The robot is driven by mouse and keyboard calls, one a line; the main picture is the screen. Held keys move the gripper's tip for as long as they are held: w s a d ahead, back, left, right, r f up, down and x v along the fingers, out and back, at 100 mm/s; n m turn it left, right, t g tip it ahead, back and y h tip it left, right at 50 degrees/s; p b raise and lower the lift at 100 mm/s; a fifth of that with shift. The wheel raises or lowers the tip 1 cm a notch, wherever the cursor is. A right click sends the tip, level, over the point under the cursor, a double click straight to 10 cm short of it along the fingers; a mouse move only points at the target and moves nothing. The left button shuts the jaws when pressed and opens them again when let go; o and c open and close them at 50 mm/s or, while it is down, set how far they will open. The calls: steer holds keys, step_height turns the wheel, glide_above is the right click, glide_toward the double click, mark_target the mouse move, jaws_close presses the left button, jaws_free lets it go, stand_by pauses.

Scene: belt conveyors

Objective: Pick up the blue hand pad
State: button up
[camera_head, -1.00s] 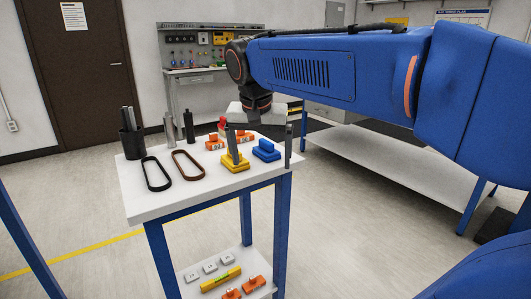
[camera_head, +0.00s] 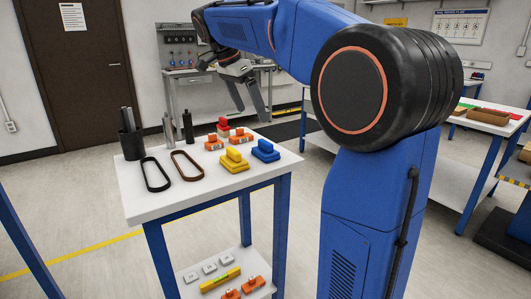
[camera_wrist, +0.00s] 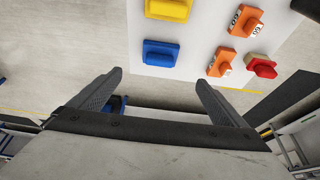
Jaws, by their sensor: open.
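The blue hand pad (camera_head: 265,151) lies on the white tabletop (camera_head: 160,210), near its right edge, with its raised grip on top. In the wrist view the blue pad (camera_wrist: 160,53) shows beyond my fingertips, between them sideways and apart from both. My gripper (camera_head: 253,108) is open and empty, raised above the far right side of the table with its fingers pointing down. The wrist view also shows my gripper (camera_wrist: 159,78) with its two dark fingers spread wide. A yellow hand pad (camera_head: 234,161) sits just left of the blue one.
Orange blocks (camera_head: 214,142) and a red piece (camera_head: 223,124) stand behind the pads. Two belt loops (camera_head: 187,165), a dark cup (camera_head: 132,144) with rods and upright cylinders (camera_head: 188,126) are at the left. The lower shelf holds a yellow bar (camera_head: 220,280) and small parts.

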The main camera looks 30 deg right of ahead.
mark_target(265, 141)
steer(key=x, duration=0.9)
steer(key=shift+d+f, duration=0.1)
steer(key=shift+f, duration=0.15)
steer(key=shift+d+x, duration=0.2)
steer(key=shift+x, duration=2.35)
steer(key=shift+r, duration=0.1)
steer(key=c, duration=1.2)
steer(key=shift+o, duration=0.2)
steer(key=shift+r, duration=0.1)
step_height(265, 141, up, 10)
steer(key=shift+f, duration=0.1)
